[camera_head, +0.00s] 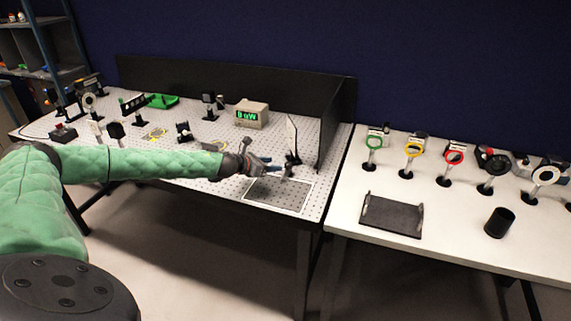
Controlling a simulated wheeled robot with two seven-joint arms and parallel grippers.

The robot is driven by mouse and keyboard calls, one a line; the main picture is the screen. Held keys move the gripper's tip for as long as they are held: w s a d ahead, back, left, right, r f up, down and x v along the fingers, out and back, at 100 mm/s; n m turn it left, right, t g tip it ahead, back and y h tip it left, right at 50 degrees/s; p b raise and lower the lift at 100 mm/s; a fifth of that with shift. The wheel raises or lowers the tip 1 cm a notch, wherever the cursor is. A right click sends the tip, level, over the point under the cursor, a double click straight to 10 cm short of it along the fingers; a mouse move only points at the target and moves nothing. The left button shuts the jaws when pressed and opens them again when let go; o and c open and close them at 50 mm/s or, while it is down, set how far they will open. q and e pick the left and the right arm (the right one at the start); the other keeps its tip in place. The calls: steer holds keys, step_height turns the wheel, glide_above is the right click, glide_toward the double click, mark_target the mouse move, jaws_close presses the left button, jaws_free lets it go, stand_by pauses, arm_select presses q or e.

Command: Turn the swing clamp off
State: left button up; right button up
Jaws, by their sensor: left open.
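My left arm reaches across the optical table (215,188) from the left. Its gripper (277,169) is open above the table's right front part, close to a small dark upright fixture (293,158). This fixture may be the swing clamp, but it is too small to be sure. I cannot tell whether the gripper touches it. A thin dark plate with a pale edge (291,132) stands just behind the fixture. My right gripper is not in view.
A dark panel (330,130) stands along the table's right edge. A meter reading "0 uW" (252,115) and several optic mounts stand behind my arm. A framed rectangle (278,194) at the front is clear. A white side table (345,222) holds a black tray (391,215) and a black cup (499,223).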

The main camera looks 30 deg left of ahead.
mark_target(287, 164)
arm_select(q)
steer(key=p+x, duration=0.2)
steer(key=x, duration=0.4)
steer(key=shift+p+x, duration=0.35)
steer(key=shift+x, duration=0.45)
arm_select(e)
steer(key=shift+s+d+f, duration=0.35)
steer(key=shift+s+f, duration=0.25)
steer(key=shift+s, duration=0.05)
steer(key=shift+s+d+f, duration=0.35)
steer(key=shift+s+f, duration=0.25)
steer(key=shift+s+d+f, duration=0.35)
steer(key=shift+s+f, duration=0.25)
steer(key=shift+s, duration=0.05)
arm_select(q)
steer(key=shift+f, duration=0.1)
steer(key=shift+c, duration=0.4)
